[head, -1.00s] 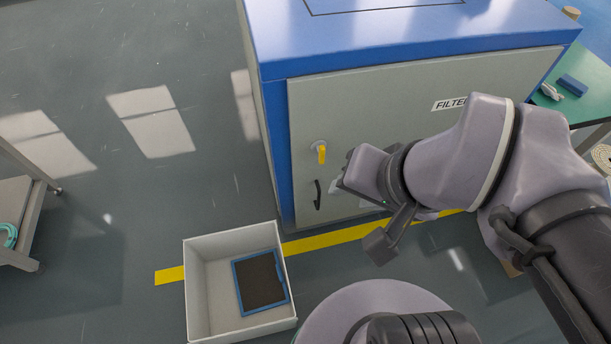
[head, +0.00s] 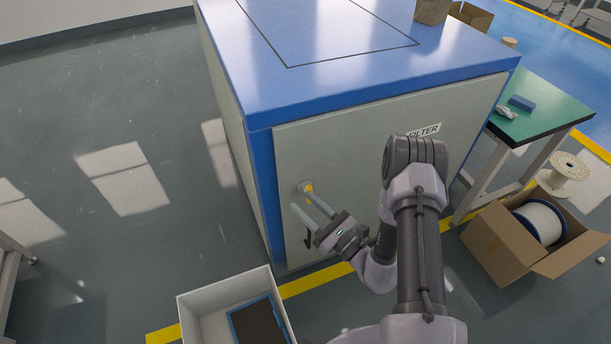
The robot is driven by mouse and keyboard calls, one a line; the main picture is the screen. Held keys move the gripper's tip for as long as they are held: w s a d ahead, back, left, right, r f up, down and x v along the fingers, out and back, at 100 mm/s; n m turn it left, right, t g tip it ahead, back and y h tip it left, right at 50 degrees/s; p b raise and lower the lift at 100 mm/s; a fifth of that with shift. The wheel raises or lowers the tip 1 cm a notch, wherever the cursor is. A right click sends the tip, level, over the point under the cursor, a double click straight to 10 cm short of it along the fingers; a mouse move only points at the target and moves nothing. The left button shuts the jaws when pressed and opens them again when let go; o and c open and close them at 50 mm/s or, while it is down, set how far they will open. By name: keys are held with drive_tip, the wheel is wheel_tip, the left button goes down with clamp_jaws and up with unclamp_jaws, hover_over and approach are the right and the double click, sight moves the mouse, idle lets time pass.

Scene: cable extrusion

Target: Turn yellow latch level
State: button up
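The yellow latch (head: 308,187) sits on a round grey mount near the upper left of the filter cabinet's grey door (head: 352,150). It is partly hidden by a finger of my gripper, so its angle is hard to read. My gripper (head: 300,197) is open, with its two long grey fingers apart and pointing up and left at the latch. The upper finger's tip overlaps the latch in the picture; the lower tip is left of and below it. I cannot tell whether either touches.
A dark door handle (head: 308,238) is below the latch, close to the fingers. A white bin (head: 195,312) holding a blue-framed dark panel (head: 258,323) stands on the floor in front. A green table (head: 545,108) and an open cardboard box (head: 500,245) are at right.

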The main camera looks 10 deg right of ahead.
sight(304, 186)
drive_tip(key=s+d+f+m+t+h, duration=0.1)
drive_tip(key=s+d+f+m+h, duration=0.1)
drive_tip(key=d+f+m+h, duration=0.3)
drive_tip(key=s+d+f+h, duration=0.1)
drive_tip(key=d+f+h, duration=0.15)
drive_tip(key=f, duration=0.45)
drive_tip(key=b+x, duration=0.5)
drive_tip(key=x, duration=1.2)
drive_tip(key=shift+a, duration=0.2)
clamp_jaws()
